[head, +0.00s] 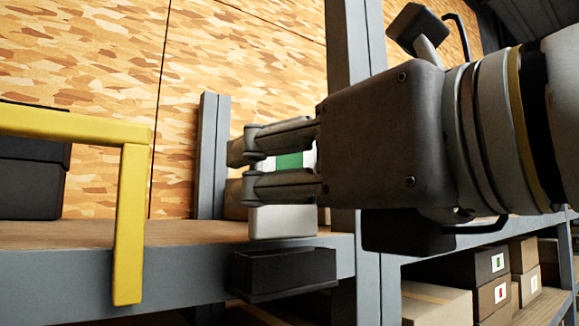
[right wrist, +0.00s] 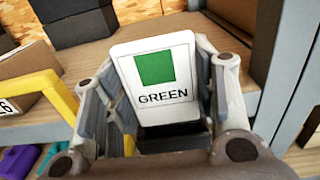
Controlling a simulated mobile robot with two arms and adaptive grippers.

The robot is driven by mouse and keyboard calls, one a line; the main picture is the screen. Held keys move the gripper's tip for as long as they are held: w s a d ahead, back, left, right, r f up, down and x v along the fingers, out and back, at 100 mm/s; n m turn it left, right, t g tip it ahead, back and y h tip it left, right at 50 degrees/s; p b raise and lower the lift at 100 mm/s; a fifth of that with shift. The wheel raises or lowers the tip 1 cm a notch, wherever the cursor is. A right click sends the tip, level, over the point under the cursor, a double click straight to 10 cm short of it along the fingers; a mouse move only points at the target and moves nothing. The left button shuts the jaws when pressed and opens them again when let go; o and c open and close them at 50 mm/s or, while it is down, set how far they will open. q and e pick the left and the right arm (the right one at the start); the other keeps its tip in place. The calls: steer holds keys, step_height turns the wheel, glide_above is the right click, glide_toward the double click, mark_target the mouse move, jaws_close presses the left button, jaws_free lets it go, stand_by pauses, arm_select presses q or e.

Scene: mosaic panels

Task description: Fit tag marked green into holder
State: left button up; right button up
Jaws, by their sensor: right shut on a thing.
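The white tag (right wrist: 158,82) has a green square and the word GREEN, and its face shows in the right wrist view. In the head view its lower part (head: 283,222) hangs below my right gripper (head: 248,163), which is shut on it; the fingers cover part of it. The black holder (head: 283,274) sits at the shelf's front edge, directly below the tag. It also shows at the tag's lower edge in the right wrist view (right wrist: 174,139). The tag looks upright; whether its bottom edge touches the holder I cannot tell. My left gripper is not in view.
A yellow frame (head: 130,220) stands at the shelf edge (head: 80,285) left of the holder. A grey post (head: 354,60) rises just right of it. Dark boxes (head: 30,180) stand at the left, and cartons (head: 435,303) fill the lower shelf at right.

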steer(key=shift+f, duration=0.1)
steer(key=shift+f+b, duration=0.35)
steer(key=shift+f, duration=0.2)
steer(key=o, duration=0.8)
steer(key=shift+r, duration=0.1)
steer(key=shift+o, duration=0.2)
